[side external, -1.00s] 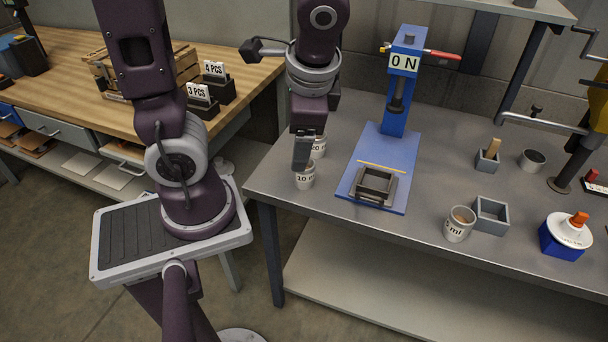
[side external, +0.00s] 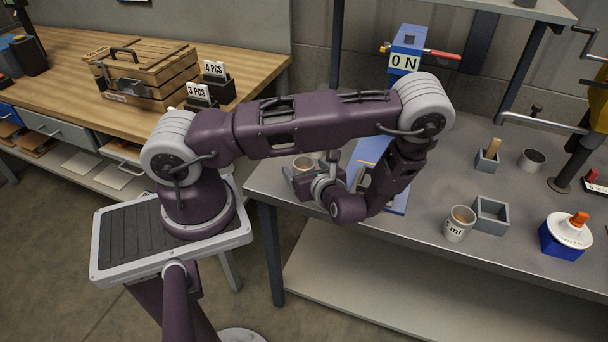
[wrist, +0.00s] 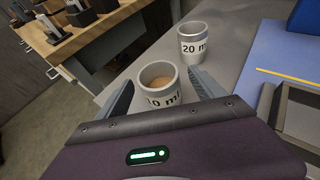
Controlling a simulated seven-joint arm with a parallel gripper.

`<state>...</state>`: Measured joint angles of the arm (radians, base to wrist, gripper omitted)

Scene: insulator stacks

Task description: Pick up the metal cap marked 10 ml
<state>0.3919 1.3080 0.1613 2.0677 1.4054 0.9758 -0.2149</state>
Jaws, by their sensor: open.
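The metal cap marked 10 ml (wrist: 158,99) is a small grey-white cup with a brownish inside, standing upright on the grey table. Its label is partly cut off by my gripper body in the wrist view. My gripper (wrist: 160,78) is open, with one finger on each side of this cap; I cannot tell whether either finger touches it. In the side view the cap (side external: 303,162) shows just behind my gripper (side external: 305,172), its lower part hidden. A similar cap marked 20 ml (wrist: 193,46) stands beyond it in the wrist view; the side view hides it.
A blue press (side external: 407,45) marked ON stands to the right, its base partly behind my arm. Another ml cap (side external: 459,224), a grey open box (side external: 491,215) and a blue block with a white disc (side external: 565,236) are further right. The table's front edge is close.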

